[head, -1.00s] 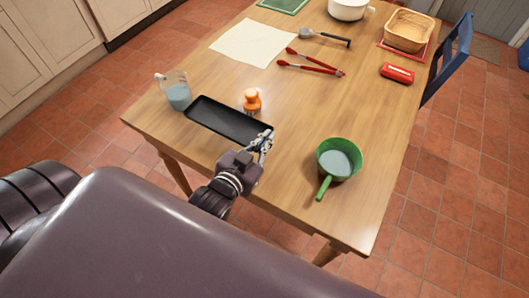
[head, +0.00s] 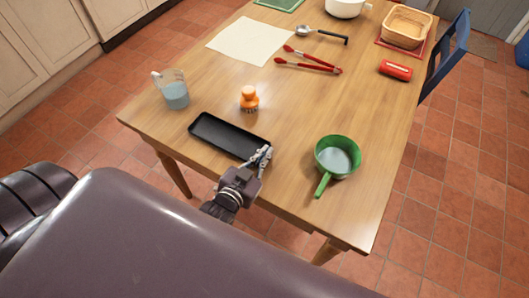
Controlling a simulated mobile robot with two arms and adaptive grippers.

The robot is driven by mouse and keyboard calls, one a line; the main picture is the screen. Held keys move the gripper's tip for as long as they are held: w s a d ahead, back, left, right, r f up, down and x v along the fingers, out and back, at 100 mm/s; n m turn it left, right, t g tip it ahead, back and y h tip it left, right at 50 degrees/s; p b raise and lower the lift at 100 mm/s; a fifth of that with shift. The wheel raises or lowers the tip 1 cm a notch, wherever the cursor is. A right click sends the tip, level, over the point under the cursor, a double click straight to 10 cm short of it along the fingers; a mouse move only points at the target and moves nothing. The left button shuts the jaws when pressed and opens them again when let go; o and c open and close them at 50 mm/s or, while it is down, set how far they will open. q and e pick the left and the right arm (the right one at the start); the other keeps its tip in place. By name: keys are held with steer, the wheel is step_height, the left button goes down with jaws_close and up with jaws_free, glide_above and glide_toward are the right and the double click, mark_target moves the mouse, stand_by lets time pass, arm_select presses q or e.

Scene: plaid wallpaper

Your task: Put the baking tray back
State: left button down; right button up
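The baking tray (head: 226,136) is a long, shallow black tray at the near left part of the wooden table, close to the front edge. My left gripper (head: 260,155) is at the tray's right end, its fingers closed on the rim there. The fingers partly hide that corner. I cannot tell whether the tray rests fully on the table or is slightly raised. My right gripper is not in view.
An orange brush (head: 249,98) stands just behind the tray, and a measuring jug (head: 173,90) stands behind its left end. A green pan (head: 337,157) is to the right. A cream sheet (head: 252,40), red tongs (head: 308,61) and a ladle (head: 322,34) lie farther back.

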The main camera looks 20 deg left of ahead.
arm_select(q)
steer(key=c, duration=2.2)
jaws_free()
steer(key=shift+o, duration=0.2)
steer(key=shift+r, duration=0.1)
steer(key=v, duration=1.2)
